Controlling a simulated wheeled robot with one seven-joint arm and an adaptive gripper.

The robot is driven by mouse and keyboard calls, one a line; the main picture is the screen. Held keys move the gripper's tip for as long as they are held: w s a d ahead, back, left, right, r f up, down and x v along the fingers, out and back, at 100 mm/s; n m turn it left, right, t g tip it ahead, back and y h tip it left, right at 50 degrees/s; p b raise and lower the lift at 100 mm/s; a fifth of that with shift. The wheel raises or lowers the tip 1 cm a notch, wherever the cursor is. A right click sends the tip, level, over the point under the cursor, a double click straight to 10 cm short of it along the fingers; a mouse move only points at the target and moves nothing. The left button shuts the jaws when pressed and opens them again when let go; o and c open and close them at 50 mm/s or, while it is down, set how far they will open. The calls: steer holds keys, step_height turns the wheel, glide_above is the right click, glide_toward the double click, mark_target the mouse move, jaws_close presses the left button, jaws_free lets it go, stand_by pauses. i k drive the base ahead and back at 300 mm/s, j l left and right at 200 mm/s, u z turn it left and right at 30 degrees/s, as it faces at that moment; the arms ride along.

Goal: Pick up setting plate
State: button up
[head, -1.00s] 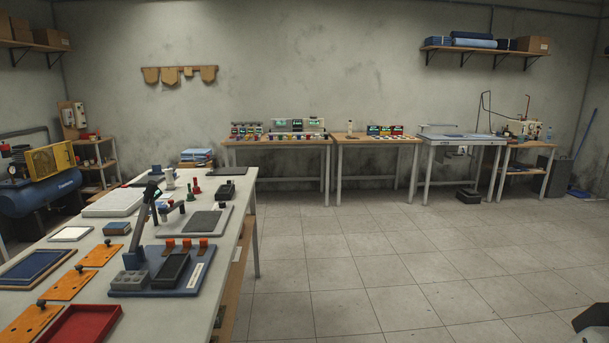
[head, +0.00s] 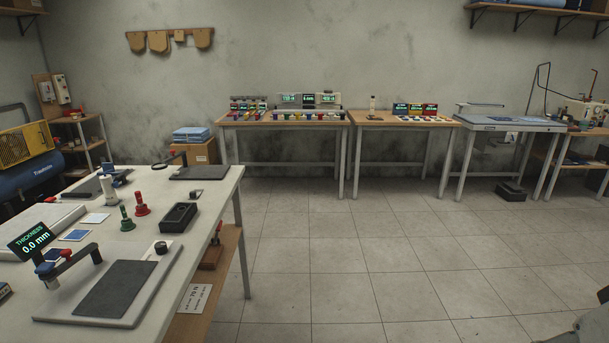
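I cannot tell for sure which thing is the setting plate. On the near left table, a dark grey rectangular pad (head: 117,289) lies flat on a pale board (head: 160,268). A smaller dark flat plate (head: 200,173) lies at the table's far end. A blue square (head: 76,236) and a pale square (head: 95,218) lie near a gauge (head: 70,262) whose display (head: 32,242) reads THICKNESS 0.0 mm. My gripper is not recognisable in view. Only a dark and grey shape, cut off, shows at the lower right edge.
The near table (head: 205,220) also carries a black tray (head: 178,217), a green stamp-like piece (head: 127,219) and a red one (head: 141,204). Two wooden benches (head: 280,118) (head: 395,119) and a grey-topped table (head: 510,124) stand along the back wall. The tiled floor between is clear.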

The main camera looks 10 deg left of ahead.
mark_target(195, 194)
steer(key=i+u, duration=0.25)
steer(key=u, duration=0.15)
steer(key=i+l+u, duration=0.15)
steer(key=u, duration=0.2)
steer(key=i+l+u, duration=0.15)
steer(key=i+u, duration=0.25)
steer(key=k+u, duration=0.1)
steer(key=u, duration=0.15)
steer(key=i+l+u, duration=0.25)
steer(key=i+l, duration=0.45)
steer(key=i+l+u, duration=0.1)
steer(key=i, duration=0.3)
steer(key=i+l+u, duration=0.1)
steer(key=i+l, duration=0.5)
steer(key=i, duration=0.25)
steer(key=u, duration=0.05)
